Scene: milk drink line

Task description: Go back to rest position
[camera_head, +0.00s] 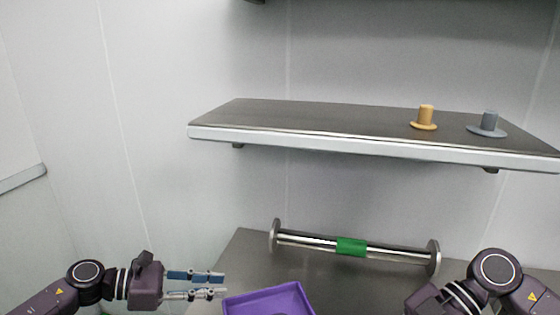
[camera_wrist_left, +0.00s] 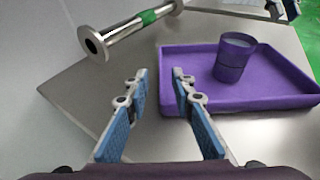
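My left gripper (camera_head: 222,285) is at the lower left in the head view, over the left edge of the grey table. Its two blue-padded fingers are apart with nothing between them, which the left wrist view (camera_wrist_left: 158,78) also shows. My right arm comes in at the lower right of the head view, with its fingertips cut off. Part of what looks like my right gripper (camera_wrist_left: 282,10) shows at the top right of the left wrist view, too cropped to tell its opening.
A purple tray (camera_head: 262,298) lies right of my left gripper. A purple cup (camera_wrist_left: 232,62) stands in it. A metal bar with a green middle (camera_head: 351,247) is behind. A shelf (camera_head: 290,116) above bears a yellow piece (camera_head: 425,117) and a grey-blue piece (camera_head: 489,122).

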